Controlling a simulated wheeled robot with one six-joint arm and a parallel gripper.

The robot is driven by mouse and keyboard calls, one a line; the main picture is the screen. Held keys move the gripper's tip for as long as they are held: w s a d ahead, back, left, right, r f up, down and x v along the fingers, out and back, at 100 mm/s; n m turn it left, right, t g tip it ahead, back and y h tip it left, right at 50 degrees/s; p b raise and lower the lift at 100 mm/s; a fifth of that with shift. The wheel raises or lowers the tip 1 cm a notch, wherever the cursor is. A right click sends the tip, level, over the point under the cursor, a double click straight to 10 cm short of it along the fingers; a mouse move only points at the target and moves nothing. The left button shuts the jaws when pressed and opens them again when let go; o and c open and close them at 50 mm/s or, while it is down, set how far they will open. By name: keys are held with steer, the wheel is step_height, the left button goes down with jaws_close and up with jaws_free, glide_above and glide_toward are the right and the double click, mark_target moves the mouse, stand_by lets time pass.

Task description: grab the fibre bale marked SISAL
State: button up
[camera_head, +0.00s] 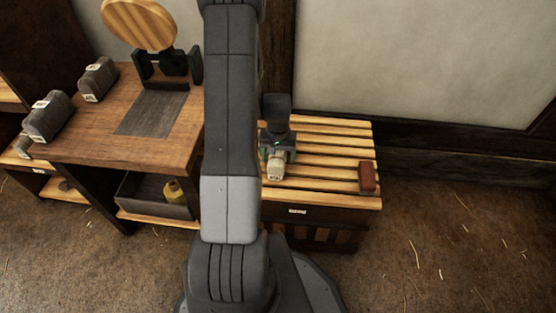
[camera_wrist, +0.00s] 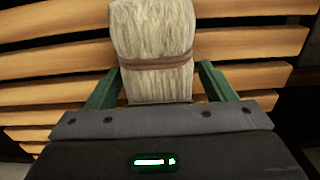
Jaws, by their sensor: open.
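A pale beige fibre bale (camera_head: 276,166) with a brown band lies on the slatted wooden bench, under my gripper (camera_head: 277,153). In the wrist view the bale (camera_wrist: 152,35) stands between my two green fingers, one on each side. My gripper (camera_wrist: 161,68) is open, with a gap showing beside the bale, mainly on the right. No marking on the bale can be read in either view, so I cannot confirm SISAL.
The slatted bench (camera_head: 330,142) holds a red-brown block (camera_head: 367,178) at its right end. At left, a wooden workbench (camera_head: 70,142) carries dark labelled bundles (camera_head: 48,117) and a round wooden disc on a stand (camera_head: 138,22).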

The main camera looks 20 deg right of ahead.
steer(key=c, duration=1.2)
